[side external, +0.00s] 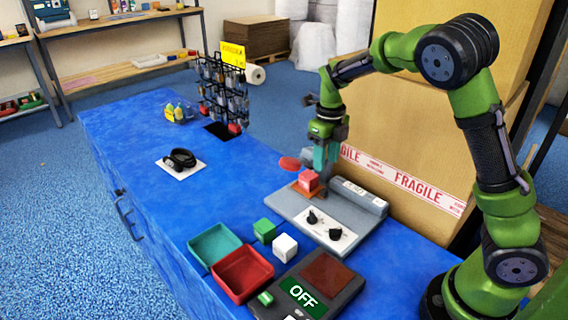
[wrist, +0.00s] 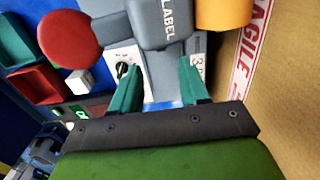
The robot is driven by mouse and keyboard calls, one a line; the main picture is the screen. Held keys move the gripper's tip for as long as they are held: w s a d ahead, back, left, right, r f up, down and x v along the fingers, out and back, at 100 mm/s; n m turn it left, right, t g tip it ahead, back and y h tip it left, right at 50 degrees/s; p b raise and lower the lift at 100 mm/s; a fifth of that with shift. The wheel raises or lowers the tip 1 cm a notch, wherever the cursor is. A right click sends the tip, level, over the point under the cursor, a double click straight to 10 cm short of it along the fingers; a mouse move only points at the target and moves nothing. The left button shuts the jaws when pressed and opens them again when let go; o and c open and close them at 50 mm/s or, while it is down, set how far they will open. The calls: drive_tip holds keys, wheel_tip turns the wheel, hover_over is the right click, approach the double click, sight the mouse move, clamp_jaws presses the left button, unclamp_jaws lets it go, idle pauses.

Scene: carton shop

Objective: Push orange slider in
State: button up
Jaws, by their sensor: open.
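My gripper (side external: 322,160) is open and points down over the far end of the grey panel. In the wrist view its two teal fingers (wrist: 160,86) stand apart with nothing held between them. An orange rounded piece (wrist: 222,14), which looks like the slider, shows at the top right of the wrist view, beside a grey block marked LABEL (wrist: 165,22). It is beyond the fingertips and cut off by the frame edge. In the side view a red block (side external: 309,180) on an orange-brown base sits just below my gripper; I cannot tell whether this is the same part.
A red disc (side external: 290,163) is left of my gripper. The grey panel (side external: 290,208) carries two black knobs. Green and white cubes (side external: 285,247), two trays (side external: 243,273) and an OFF display (side external: 303,297) are nearer. A large carton (side external: 400,130) stands close behind.

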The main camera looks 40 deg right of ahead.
wheel_tip(320, 180, up, 8)
drive_tip(key=shift+f, duration=0.25)
drive_tip(key=s+a+r+n+t, duration=0.1)
drive_tip(key=s+a+n+t, duration=0.1)
drive_tip(key=s+n, duration=0.4)
drive_tip(key=s+a+r+n+t+y, duration=0.1)
drive_tip(key=s+a+n, duration=0.3)
drive_tip(key=n, duration=1.1)
drive_tip(key=s+a+r+n+t+y, duration=0.1)
drive_tip(key=s+a+r+n+t, duration=0.1)
drive_tip(key=s+n, duration=0.6)
drive_tip(key=a+n+t, duration=0.1)
drive_tip(key=n+t, duration=0.1)
drive_tip(key=n, duration=0.1)
drive_tip(key=shift+s+a+r, duration=0.3)
drive_tip(key=shift+r, duration=0.05)
